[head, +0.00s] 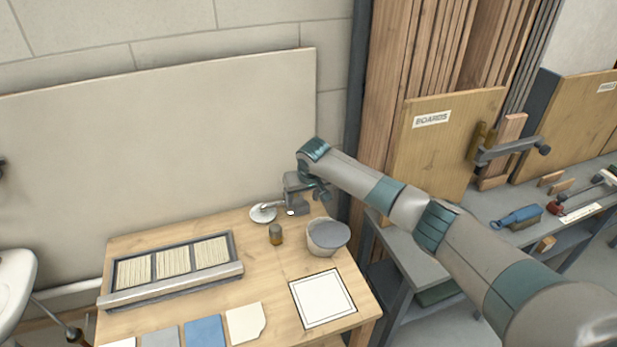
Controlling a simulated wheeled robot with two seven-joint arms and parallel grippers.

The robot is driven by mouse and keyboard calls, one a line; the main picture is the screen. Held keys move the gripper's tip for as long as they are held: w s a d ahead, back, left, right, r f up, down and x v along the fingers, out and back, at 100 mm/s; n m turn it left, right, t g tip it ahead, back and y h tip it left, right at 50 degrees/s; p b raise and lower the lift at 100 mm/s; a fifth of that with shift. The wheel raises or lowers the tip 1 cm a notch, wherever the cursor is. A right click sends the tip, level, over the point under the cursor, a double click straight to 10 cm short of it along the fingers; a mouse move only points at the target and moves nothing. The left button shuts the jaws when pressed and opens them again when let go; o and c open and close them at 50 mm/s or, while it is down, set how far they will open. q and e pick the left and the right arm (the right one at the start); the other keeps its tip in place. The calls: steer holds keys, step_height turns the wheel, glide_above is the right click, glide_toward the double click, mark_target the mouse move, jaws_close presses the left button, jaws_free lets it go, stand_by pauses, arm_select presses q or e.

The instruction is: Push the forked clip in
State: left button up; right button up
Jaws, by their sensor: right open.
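My right gripper (297,205) hangs over the back right part of the wooden table, pointing down. It is open, with its fingers small in view. A white round disc-like piece (263,214) lies just left of it, and a small white spot shows by the fingertips. I cannot make out a forked clip in this view; it is too small to tell or hidden. My left gripper is not in view.
The wooden table (270,285) holds a slatted tray (170,292), a small brown jar (276,234), a grey-topped tub (326,242) and a white square sheet (322,298). A white basin (14,279) stands at the left edge. A grey bench (490,245) with tools is at right.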

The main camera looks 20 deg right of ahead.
steer(key=b+v, duration=0.3)
steer(key=v, duration=1.1)
steer(key=shift+r, duration=0.15)
steer(key=shift+s, duration=0.15)
